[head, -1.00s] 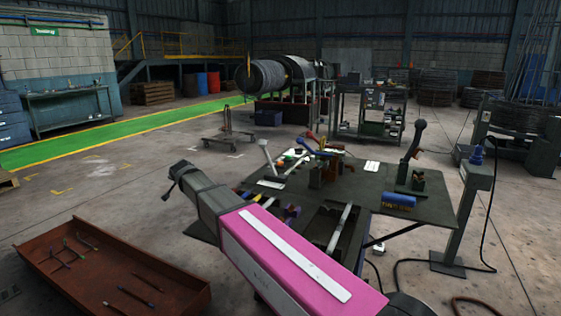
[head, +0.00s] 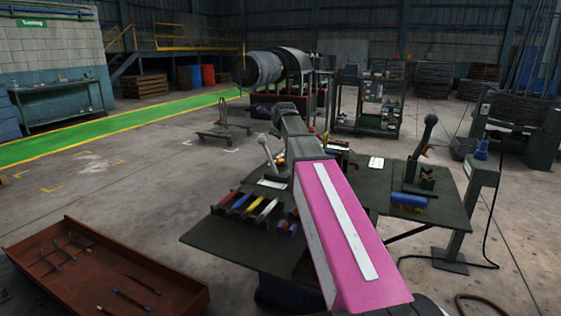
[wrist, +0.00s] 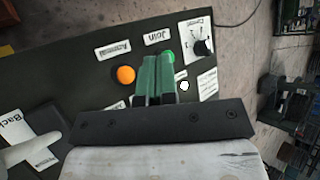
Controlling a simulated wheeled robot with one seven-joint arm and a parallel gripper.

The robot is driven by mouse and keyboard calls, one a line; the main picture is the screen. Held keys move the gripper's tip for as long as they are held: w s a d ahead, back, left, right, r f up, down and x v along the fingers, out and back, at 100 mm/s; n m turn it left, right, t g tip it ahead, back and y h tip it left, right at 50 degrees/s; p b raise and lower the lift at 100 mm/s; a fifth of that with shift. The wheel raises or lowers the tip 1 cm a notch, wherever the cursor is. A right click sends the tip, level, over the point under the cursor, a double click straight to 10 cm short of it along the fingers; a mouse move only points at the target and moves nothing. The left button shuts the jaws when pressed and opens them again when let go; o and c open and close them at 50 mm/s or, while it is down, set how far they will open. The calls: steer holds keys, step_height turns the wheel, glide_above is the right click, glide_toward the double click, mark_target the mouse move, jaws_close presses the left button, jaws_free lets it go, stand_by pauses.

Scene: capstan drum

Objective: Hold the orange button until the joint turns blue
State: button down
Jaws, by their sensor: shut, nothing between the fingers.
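In the wrist view the orange button (wrist: 125,75) is a round knob on a dark panel, left of my gripper (wrist: 156,62). My gripper's green fingers are shut and empty. Their tips point at the panel near the "Join" label, apart from the orange button in the picture. How far they are above the panel I cannot tell. A green round button (wrist: 169,56) is partly hidden behind the right fingertip. In the head view my arm reaches over the dark table (head: 225,240) and hides the panel behind it. I cannot make out the joint.
A dial (wrist: 202,47) sits right of the fingers, and a small white knob (wrist: 184,86) is close by. A pale lever (wrist: 30,150) stands at lower left, by a "Back" label. A black upright handle (head: 425,140) and blue roll (head: 408,199) are on the table's right.

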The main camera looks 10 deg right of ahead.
mark_target(280, 160)
steer(key=shift+s+d+r+m, duration=0.25)
steer(key=shift+s+d+m, duration=0.2)
steer(key=shift+d+m, duration=0.35)
steer(key=shift+a, duration=0.2)
steer(key=shift+f, duration=4.45)
steer(key=shift+f, duration=0.1)
steer(key=shift+f, duration=0.25)
steer(key=shift+f, duration=0.55)
steer(key=shift+r, duration=0.1)
stand_by(1.0)
steer(key=shift+r, duration=0.85)
